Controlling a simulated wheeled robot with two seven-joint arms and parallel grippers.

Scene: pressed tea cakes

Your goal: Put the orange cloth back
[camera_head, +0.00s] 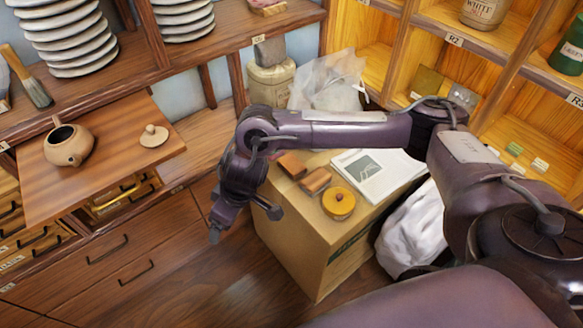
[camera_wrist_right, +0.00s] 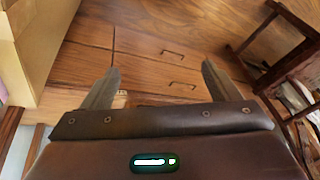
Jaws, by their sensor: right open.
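I cannot clearly make out an orange cloth. Two small orange-brown blocks, one (camera_head: 292,165) behind the other (camera_head: 315,181), lie on the cardboard box; I cannot tell whether either is folded cloth. My right gripper (camera_head: 215,235) hangs in front of the drawers, left of the box and clear of it. In the right wrist view my right gripper (camera_wrist_right: 158,68) has its two fingers wide apart with nothing between them. My left gripper is not in view.
The cardboard box (camera_head: 290,245) also carries a round yellow thing (camera_head: 338,203) and a booklet (camera_head: 378,172). A teapot (camera_head: 68,143) and its lid (camera_head: 154,136) stand on a wooden board (camera_head: 110,172). A white bag (camera_head: 412,232) is right of the box.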

